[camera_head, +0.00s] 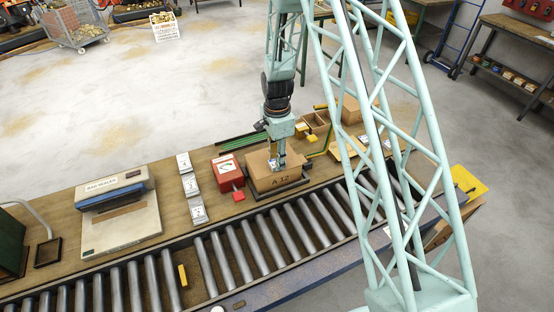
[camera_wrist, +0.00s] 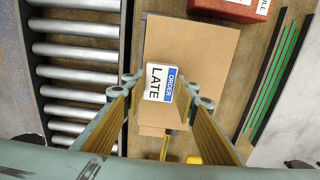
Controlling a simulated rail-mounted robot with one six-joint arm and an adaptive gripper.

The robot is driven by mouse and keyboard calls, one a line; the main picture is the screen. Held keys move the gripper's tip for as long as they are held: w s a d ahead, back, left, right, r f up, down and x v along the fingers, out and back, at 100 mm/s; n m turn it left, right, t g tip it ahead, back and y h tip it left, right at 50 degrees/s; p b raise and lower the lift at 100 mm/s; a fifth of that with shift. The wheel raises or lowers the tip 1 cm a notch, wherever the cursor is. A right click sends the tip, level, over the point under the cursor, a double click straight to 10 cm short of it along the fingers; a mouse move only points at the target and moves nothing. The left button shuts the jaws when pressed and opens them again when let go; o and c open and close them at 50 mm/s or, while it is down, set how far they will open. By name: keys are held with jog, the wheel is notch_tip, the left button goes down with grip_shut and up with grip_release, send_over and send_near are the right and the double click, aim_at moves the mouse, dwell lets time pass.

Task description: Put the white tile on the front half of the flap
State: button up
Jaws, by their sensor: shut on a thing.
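My gripper (camera_head: 277,164) points down over the cardboard box (camera_head: 262,181) marked "A 12" on the bench. In the wrist view my gripper (camera_wrist: 161,90) has its two fingers on either side of the white tile (camera_wrist: 154,83), shut on it. The tile has a blue band and reads "LATE ORDER". Behind it the brown cardboard flap (camera_wrist: 190,48) on top of the box fills the middle of the wrist view. I cannot tell whether the tile touches the cardboard.
A red box (camera_head: 227,172) stands left of the carton. Several white pieces (camera_head: 191,186) lie in a row farther left, beside the bag sealer (camera_head: 117,218). The roller conveyor (camera_head: 240,251) runs along the front. Green strips (camera_head: 240,143) lie behind the carton.

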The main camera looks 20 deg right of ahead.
jog(key=shift+f, duration=0.2)
jog(key=o, duration=0.8)
jog(key=shift+o, duration=0.2)
jog(key=shift+r, duration=0.2)
notch_tip(320, 180, up, 12)
jog(key=shift+b, duration=0.4)
dwell(0.3)
jog(key=shift+r, duration=0.15)
dwell(0.6)
